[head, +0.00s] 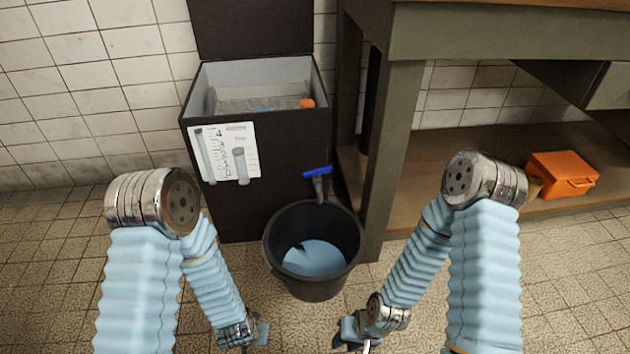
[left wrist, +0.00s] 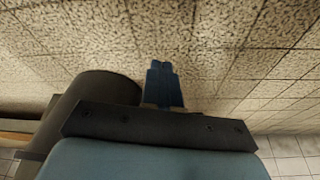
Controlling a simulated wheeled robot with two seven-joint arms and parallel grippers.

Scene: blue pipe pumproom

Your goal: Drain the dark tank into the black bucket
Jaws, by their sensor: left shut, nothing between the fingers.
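The dark tank (head: 262,205) stands against the tiled wall with its lid up. Inside are a greyish content, something blue and an orange piece (head: 307,103). A blue valve handle (head: 317,172) sits on the spout low on its right front. The black bucket (head: 313,283) stands upright under the spout with pale blue liquid (head: 314,258) in it. My left gripper (head: 262,332) is shut and empty, left of the bucket and nearer me; its fingers show in the left wrist view (left wrist: 163,80) beside a dark rounded shape, apparently the bucket. My right gripper (head: 348,338) is nearer me, right of the bucket; its jaw opening is unclear.
A label sheet (head: 225,153) with drawings is on the tank front. A grey-green workbench (head: 395,150) with a low wooden shelf stands close on the right. An orange toolbox (head: 563,174) sits on that shelf. The tiled floor is clear on the left.

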